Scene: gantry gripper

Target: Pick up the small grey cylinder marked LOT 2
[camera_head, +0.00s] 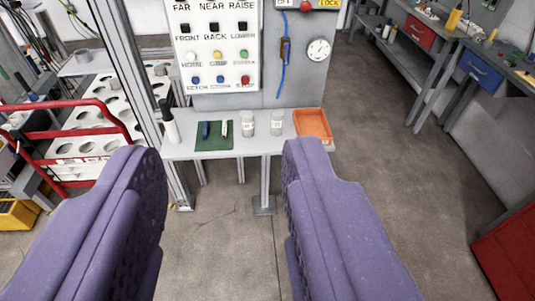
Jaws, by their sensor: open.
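Two small grey cylinders stand upright side by side on a grey shelf (220,146) below a control panel: a left one (248,124) and a right one (277,124). Each has a pale label, too small to read, so I cannot tell which is LOT 2. My gripper (223,155) shows as two purple padded fingers in the foreground. It is open and empty, its fingers wide apart. The shelf and both cylinders lie well beyond the fingertips and show in the gap between them.
A green mat (214,143) with small tools lies left of the cylinders, and an orange tray (313,124) to their right. A white bottle (169,124) stands at the shelf's left end. A red-railed rack (75,149) is at left. Open floor (390,170) lies to the right.

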